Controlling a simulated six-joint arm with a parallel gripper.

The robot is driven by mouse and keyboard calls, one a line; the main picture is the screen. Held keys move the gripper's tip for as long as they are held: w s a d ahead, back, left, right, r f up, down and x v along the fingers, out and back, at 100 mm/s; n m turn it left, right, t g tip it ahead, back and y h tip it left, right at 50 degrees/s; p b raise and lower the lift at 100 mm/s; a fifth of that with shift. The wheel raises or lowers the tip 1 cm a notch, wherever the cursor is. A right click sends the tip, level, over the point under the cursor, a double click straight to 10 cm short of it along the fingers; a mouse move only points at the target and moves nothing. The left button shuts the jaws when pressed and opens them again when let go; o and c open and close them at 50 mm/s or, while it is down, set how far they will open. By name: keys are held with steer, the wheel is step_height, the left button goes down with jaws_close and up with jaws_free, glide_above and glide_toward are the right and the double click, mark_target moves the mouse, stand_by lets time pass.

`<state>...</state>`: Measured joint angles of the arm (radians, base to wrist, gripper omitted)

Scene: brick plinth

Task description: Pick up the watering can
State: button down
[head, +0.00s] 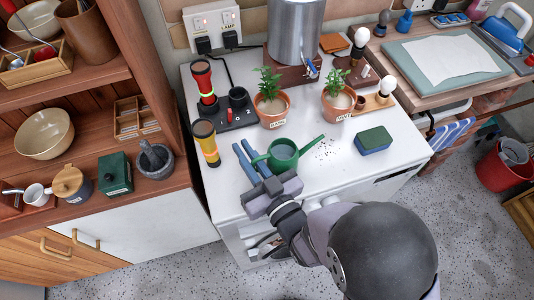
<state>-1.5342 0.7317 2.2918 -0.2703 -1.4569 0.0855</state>
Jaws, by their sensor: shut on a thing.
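The green watering can (283,157) is on or just above the white counter, near its front edge. Its spout points right and up in the picture, and its handle side faces left. My gripper (244,148) reaches in from the front, with its two blue fingers at the can's left side. The fingers are shut on the can at its handle. The gripper body hides part of the can's lower front, so I cannot tell whether its base touches the counter.
Two potted plants (271,107) stand behind the can. A yellow flashlight (207,143) stands to the left, and a red one (204,88) is behind it in a black charger. A green-and-blue sponge (374,140) lies to the right. Dark crumbs (325,148) lie near the spout.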

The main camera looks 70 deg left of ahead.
steer(key=shift+r, duration=0.3)
step_height(320, 180, up, 9)
steer(key=shift+r, duration=0.2)
stand_by(1.0)
